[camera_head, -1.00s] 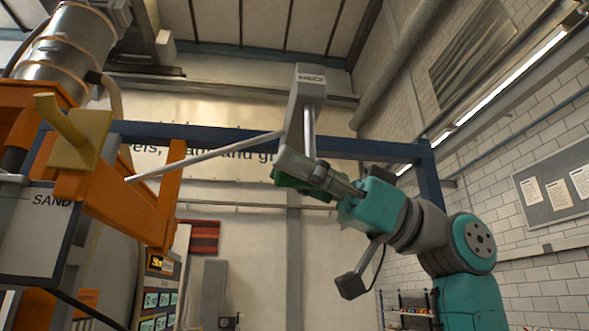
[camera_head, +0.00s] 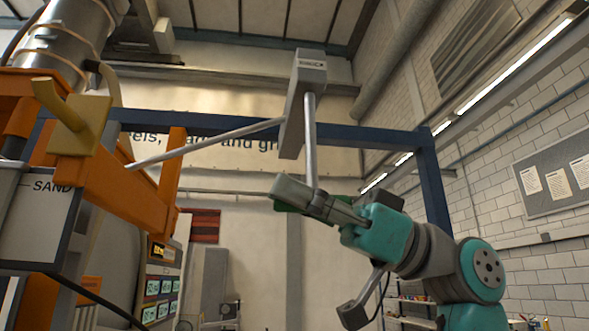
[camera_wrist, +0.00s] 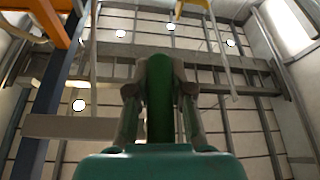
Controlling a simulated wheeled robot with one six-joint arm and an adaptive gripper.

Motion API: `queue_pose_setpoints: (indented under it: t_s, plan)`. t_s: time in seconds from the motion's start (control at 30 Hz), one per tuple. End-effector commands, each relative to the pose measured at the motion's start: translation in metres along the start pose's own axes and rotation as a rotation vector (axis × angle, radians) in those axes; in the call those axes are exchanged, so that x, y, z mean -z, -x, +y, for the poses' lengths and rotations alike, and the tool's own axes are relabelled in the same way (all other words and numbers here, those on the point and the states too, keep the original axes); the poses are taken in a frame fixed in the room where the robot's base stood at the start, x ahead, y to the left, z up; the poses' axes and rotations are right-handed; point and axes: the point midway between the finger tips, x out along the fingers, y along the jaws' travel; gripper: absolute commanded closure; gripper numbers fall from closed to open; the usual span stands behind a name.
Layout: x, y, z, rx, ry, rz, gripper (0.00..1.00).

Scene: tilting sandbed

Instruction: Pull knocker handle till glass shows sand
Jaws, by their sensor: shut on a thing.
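The knocker is a tall grey box (camera_head: 303,101) hanging in the middle of the head view, with a pale metal rod (camera_head: 310,140) running straight down from it. The rod ends at a green handle (camera_head: 286,207), mostly hidden by my gripper (camera_head: 295,195). My gripper is shut on this handle, well below the box. In the wrist view the green handle (camera_wrist: 160,100) stands between the fingers, one on each side. A grey box marked SAND (camera_head: 35,225) is at far left. I cannot make out the glass or any sand.
An orange frame (camera_head: 130,190) with a yellow lever (camera_head: 60,108) stands at left, under a banded metal cylinder (camera_head: 62,45). A thin pale bar (camera_head: 215,141) reaches from the frame to the knocker. A blue beam (camera_head: 350,148) crosses behind. Space below my gripper looks clear.

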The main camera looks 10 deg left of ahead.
Motion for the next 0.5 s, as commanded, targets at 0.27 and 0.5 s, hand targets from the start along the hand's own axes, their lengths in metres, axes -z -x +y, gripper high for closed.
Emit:
queue_pose_setpoints:
  t_s: [0.27, 0.5]
  plan:
    - [-0.0055, 0.0020, -0.0012, 0.003, -0.002, -0.008, 1.00]
    - [-0.0047, 0.0017, -0.0013, 0.003, -0.001, -0.006, 0.53]
